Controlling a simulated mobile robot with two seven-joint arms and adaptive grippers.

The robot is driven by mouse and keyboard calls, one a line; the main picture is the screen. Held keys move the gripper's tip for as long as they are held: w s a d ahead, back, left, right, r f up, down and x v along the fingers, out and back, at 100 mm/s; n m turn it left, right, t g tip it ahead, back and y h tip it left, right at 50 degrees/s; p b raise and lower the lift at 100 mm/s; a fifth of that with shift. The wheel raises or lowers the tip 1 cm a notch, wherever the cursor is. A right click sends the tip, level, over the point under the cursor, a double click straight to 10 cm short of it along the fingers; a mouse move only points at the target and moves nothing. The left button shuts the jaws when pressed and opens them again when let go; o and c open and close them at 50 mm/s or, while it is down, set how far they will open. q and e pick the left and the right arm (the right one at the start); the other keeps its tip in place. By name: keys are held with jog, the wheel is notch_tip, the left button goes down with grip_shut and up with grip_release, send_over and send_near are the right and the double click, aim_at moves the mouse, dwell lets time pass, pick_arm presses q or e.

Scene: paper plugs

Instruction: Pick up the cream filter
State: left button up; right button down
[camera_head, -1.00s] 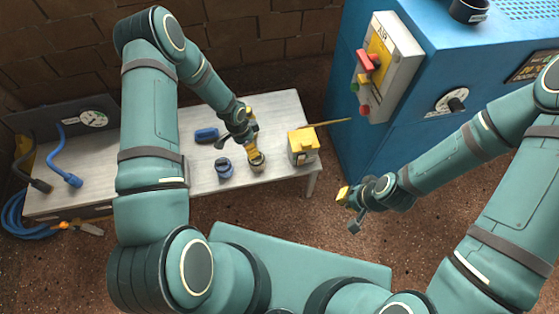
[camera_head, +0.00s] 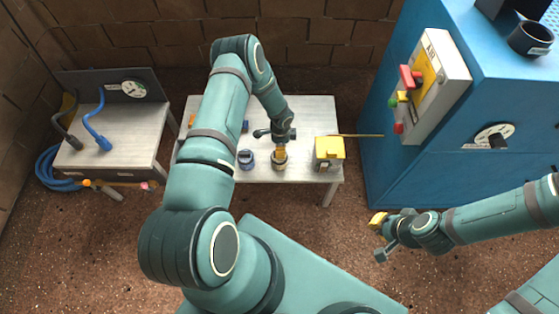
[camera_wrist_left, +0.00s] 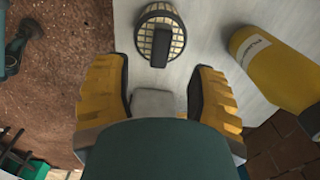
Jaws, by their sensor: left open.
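The cream filter (camera_head: 279,160) stands on the pale bench below my left gripper (camera_head: 279,148). In the left wrist view the filter (camera_wrist_left: 160,30) is a round cream mesh basket with a dark bar handle across its top. There my left gripper (camera_wrist_left: 162,72) is open, its two yellow-padded fingers spread wide. The filter lies ahead of the fingertips and nothing is between the pads. The contact gap cannot be judged. My right gripper (camera_head: 379,238) hangs clear of the bench at the right; its opening is unclear.
A blue round part (camera_head: 246,160) stands just left of the filter. A yellow-topped box (camera_head: 329,150) with a thin rod stands to its right. A blue machine (camera_head: 385,150) stands right of the bench. A second table (camera_head: 130,135) with hoses is at the left.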

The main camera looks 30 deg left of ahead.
aim_at(278, 165)
pick_arm(q)
jog(key=f, duration=0.2)
jog(key=f+b, duration=0.1)
jog(key=f, duration=0.2)
jog(key=shift+s+a+f+b, duration=0.15)
jog(key=shift+a+f+b, duration=0.05)
jog(key=shift+f+b, duration=0.1)
jog(key=shift+r, duration=0.1)
grip_shut()
